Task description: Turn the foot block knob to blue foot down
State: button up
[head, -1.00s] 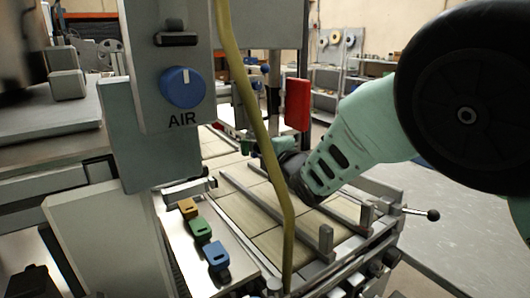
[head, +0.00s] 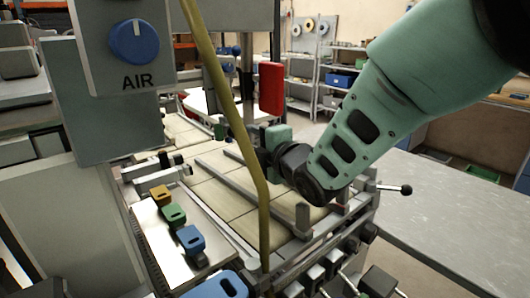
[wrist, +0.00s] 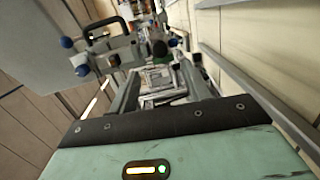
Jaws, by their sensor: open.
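My gripper (head: 278,139) is beyond my dark wrist joint, above the tiled bed; its fingertips are largely hidden in the head view. In the wrist view, the two grey jaws (wrist: 162,82) stand apart, with no held object visible between them. The foot block knob cannot be identified with certainty. A blue round knob (head: 134,41) marked AIR sits on the grey column at upper left. Small blue knobs (wrist: 82,70) show on machinery in the wrist view.
A yellow hose (head: 232,105) hangs down in front of the bed. A red block (head: 271,88) hangs behind it. Metal rails (head: 270,205) cross the bed, and a black-ended lever (head: 405,190) sticks out at right. A grey table (head: 455,215) has a clear top.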

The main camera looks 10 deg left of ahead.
jog(key=v, duration=0.4)
